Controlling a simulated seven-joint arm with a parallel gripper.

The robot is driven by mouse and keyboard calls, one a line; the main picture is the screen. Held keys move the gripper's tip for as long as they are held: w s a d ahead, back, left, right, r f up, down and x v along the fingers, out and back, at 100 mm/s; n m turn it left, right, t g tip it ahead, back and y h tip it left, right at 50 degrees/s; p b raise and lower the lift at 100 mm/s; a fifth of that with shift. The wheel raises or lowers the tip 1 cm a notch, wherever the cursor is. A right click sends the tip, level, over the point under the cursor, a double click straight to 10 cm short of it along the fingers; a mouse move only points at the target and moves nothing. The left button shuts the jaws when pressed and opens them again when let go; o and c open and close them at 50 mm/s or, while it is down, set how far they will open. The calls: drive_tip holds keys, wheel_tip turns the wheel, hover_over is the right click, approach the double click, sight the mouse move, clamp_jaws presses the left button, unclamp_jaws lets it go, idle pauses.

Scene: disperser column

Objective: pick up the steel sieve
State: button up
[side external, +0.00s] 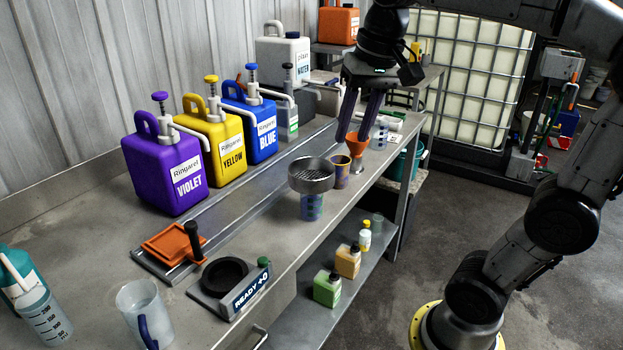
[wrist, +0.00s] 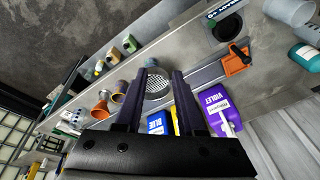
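The steel sieve (side external: 312,176) is a round, shallow grey pan with a mesh bottom. It sits on top of a blue-patterned cup (side external: 312,206) near the bench's front edge. In the wrist view the sieve (wrist: 157,86) shows between my two fingers, farther off along the view. My gripper (side external: 352,138) is open and empty, with its dark purple fingers pointing down. It hangs above and to the right of the sieve in the side view, near an orange funnel (side external: 357,143). My gripper's fingertips (wrist: 159,73) are apart in the wrist view too.
Violet (side external: 165,165), yellow (side external: 214,140) and blue (side external: 254,124) pump canisters stand along the back. A purple-and-tan cup (side external: 341,172) stands close beside the sieve. A black round scale (side external: 228,280) and an orange tray (side external: 172,248) lie toward the front left. Small bottles stand on the lower shelf.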

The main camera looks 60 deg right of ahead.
drive_tip(key=w+d+m+g, duration=0.2)
drive_tip(key=w+d+m, duration=0.1)
drive_tip(key=w+d, duration=0.45)
drive_tip(key=m, duration=0.1)
hover_over(331, 170)
wheel_tip(331, 170, down, 4)
drive_tip(key=shift+g, duration=0.4)
drive_tip(key=f, duration=1.4)
drive_tip(key=shift+s+a, duration=0.3)
drive_tip(key=shift+a, duration=0.05)
clamp_jaws()
drive_tip(key=shift+r, duration=0.1)
